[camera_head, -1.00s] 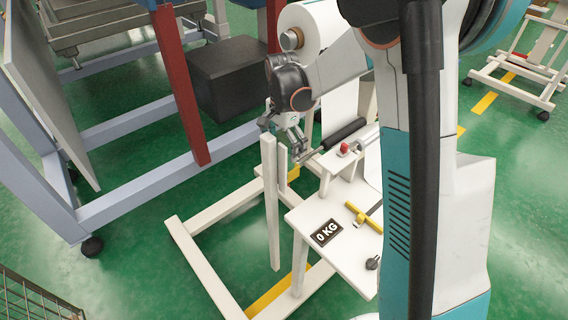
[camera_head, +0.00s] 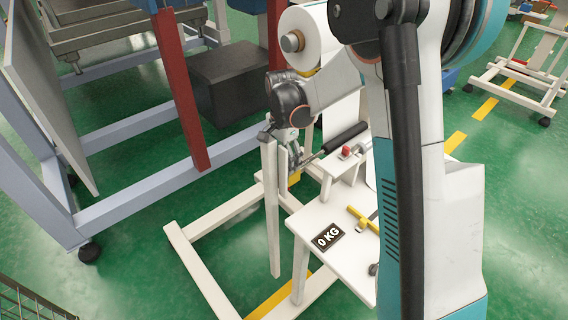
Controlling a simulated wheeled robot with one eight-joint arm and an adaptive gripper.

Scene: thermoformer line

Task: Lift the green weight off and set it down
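No green weight can be made out in the head view; my arm covers much of the right side of the stand. My gripper (camera_head: 297,163) points down beside the top of a white upright post, near the left end of the black roller. Its fingers are small and partly hidden, so I cannot tell whether they are open, shut or holding anything. A dark label reading "0 KG" (camera_head: 327,236) lies on the white table of the stand (camera_head: 308,217).
A white film roll (camera_head: 301,41) is behind my arm. A red button (camera_head: 346,150), a yellow-handled part (camera_head: 362,217) and a dark knob (camera_head: 374,269) are on the stand. A blue-grey machine frame (camera_head: 150,190) with red posts stands left.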

